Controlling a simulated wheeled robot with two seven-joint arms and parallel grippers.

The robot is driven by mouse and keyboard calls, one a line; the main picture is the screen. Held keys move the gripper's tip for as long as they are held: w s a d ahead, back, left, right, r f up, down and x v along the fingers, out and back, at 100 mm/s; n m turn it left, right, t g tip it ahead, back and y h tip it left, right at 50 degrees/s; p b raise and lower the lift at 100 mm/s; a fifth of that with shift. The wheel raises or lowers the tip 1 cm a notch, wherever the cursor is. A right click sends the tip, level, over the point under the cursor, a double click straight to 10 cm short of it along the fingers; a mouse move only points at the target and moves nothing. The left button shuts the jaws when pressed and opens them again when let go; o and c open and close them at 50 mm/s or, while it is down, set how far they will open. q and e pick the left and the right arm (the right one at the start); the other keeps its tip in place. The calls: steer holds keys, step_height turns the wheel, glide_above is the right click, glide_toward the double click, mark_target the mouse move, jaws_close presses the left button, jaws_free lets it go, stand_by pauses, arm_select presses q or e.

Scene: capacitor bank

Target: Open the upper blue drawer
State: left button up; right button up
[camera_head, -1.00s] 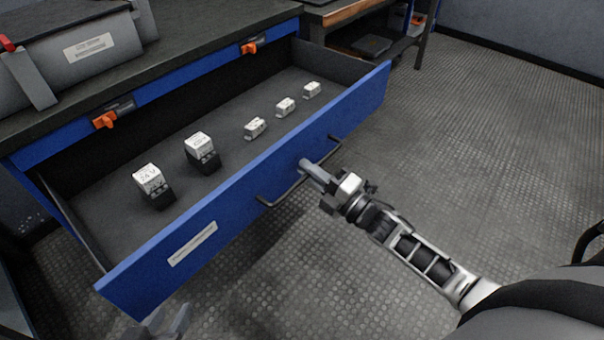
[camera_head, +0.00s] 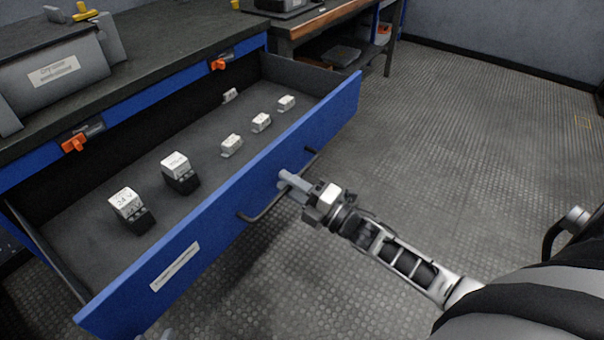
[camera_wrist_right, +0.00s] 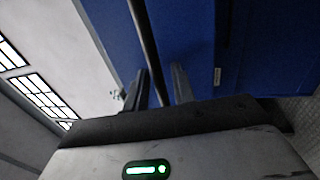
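The upper blue drawer (camera_head: 215,225) stands far out of the workbench in the head view, its interior floor and contents showing. Its black bar handle (camera_head: 262,216) is on the front face. My right gripper (camera_head: 286,182) is at the handle's far half. In the right wrist view the handle bar (camera_wrist_right: 147,45) passes between the two fingers of this gripper (camera_wrist_right: 160,82), with a visible gap on one side. My left gripper (camera_head: 155,337) barely shows at the bottom edge, below the drawer front; most of it is hidden.
In the drawer are two black-and-white blocks (camera_head: 180,172) and several small white parts (camera_head: 261,122). Orange latches (camera_head: 75,143) sit on the blue bench edge above. A second bench (camera_head: 330,25) stands behind. The floor to the right is clear.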

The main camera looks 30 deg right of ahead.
arm_select(q)
steer(key=shift+a+f+p, duration=0.2)
steer(key=shift+f+p, duration=0.15)
steer(key=shift+p, duration=0.25)
arm_select(e)
steer(key=v, duration=1.6)
arm_select(q)
steer(key=shift+s+f, duration=0.1)
steer(key=shift+s, duration=0.1)
arm_select(e)
steer(key=shift+a, duration=0.1)
